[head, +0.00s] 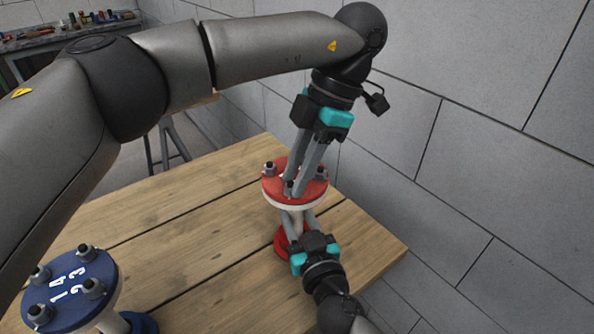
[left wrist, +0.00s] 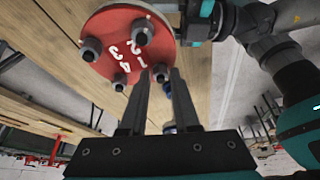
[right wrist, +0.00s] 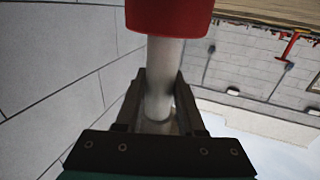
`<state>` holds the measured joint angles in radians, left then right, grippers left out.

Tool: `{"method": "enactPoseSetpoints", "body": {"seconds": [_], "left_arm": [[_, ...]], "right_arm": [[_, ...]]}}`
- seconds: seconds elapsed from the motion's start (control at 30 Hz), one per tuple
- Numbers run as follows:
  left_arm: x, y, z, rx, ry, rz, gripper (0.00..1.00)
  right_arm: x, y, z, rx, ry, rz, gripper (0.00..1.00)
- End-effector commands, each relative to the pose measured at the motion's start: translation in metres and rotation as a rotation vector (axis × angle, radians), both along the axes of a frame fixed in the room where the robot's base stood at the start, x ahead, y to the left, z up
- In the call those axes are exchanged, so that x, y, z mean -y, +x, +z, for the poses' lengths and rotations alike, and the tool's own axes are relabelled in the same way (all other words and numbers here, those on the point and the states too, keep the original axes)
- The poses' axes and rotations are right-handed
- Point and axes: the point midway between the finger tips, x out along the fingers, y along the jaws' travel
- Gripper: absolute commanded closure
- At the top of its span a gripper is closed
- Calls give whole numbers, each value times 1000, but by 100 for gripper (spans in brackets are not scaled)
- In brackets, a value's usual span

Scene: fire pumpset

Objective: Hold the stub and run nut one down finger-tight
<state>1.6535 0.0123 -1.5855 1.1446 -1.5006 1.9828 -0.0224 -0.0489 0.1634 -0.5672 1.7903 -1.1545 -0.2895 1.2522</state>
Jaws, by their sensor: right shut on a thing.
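The stub is a pale pipe (head: 297,222) with a red numbered flange (head: 267,188) on top and a red foot (head: 281,241) on the table. My right gripper (head: 298,213) is shut on the pipe, between flange and foot; its fingers flank the pipe (right wrist: 160,85) in the right wrist view. My left gripper (head: 291,191) reaches down to the flange. In the left wrist view its fingers (left wrist: 160,74) are apart, with nut one (left wrist: 160,72) between their tips, beside the painted 1. Whether they touch it is unclear. Other nuts (left wrist: 91,48) stand around the flange.
A blue numbered flange (head: 62,302) with several nuts stands at the table's front left. The wooden table (head: 195,215) is clear between the two flanges. A block wall (head: 460,130) runs close on the right. A cluttered bench (head: 60,38) is at the back left.

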Motion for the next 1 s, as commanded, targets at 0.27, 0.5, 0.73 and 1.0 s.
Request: {"method": "enactPoseSetpoints", "body": {"seconds": [0.27, 0.5, 0.73, 1.0], "left_arm": [[0, 0, 0, -3, 1, 1, 46], [1, 0, 3, -3, 1, 1, 46], [12, 5, 30, 3, 2, 1, 46], [26, 11, 69, 4, 2, 1, 46]], "right_arm": [[0, 0, -1, -1, 1, 0, 100], [0, 0, -1, -1, 1, 0, 100], [0, 0, -1, -2, 2, 0, 100], [0, 0, -1, -2, 2, 0, 100]]}}
